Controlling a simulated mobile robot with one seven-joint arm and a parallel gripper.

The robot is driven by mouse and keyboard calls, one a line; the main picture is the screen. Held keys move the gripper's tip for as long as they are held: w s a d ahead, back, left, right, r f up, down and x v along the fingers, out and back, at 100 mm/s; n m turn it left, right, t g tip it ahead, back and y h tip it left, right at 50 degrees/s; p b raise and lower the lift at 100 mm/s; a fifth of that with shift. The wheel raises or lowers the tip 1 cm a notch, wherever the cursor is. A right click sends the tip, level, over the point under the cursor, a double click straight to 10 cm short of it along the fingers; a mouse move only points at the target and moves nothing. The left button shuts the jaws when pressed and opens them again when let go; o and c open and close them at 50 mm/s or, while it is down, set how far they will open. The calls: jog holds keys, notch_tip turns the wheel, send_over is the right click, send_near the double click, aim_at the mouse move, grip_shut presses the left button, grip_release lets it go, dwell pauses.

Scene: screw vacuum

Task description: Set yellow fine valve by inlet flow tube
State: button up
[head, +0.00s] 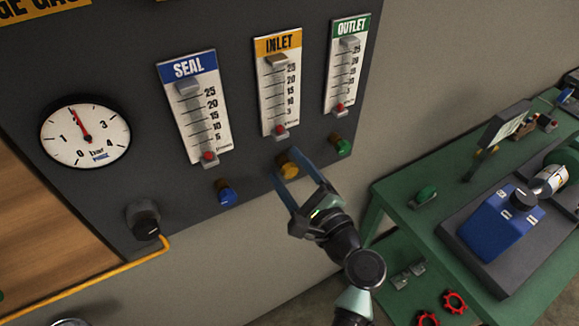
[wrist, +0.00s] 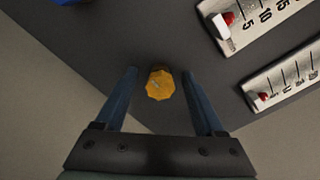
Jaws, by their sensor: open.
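The yellow fine valve (head: 288,165) is a small knob on the dark panel, below the inlet flow tube (head: 279,88). The inlet tube has a yellow label, and its red float (head: 280,130) sits at the bottom of the scale. My gripper (head: 285,175) is open at the yellow valve, with one finger on each side of it. In the wrist view the yellow valve (wrist: 160,84) shows between the two blue fingers near their tips, with a gap on both sides. Whether the fingertips reach past the knob's face is hard to tell.
The blue valve (head: 225,191) lies left and the green valve (head: 342,146) right of the yellow one. The seal tube (head: 194,107) and outlet tube (head: 346,65) flank the inlet tube. A pressure gauge (head: 85,136) and black knob (head: 145,220) are at left. A green bench (head: 400,215) stands right.

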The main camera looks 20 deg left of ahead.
jog(key=shift+c, duration=0.3)
grip_shut()
jog(key=shift+f+n+b, duration=0.15)
jog(key=shift+n+b, duration=0.25)
jog(key=shift+b, duration=0.1)
jog(key=shift+f+n+b, duration=0.15)
jog(key=shift+n+b, duration=0.85)
jog(key=shift+b, duration=0.15)
jog(key=n+b, duration=0.2)
jog(key=shift+n+b, duration=0.4)
jog(key=n+b, duration=0.4)
jog(key=shift+n+b, duration=0.3)
jog(key=shift+b, duration=0.05)
jog(key=shift+n+b, duration=0.6)
jog(key=shift+n, duration=0.1)
jog(key=shift+r, duration=0.2)
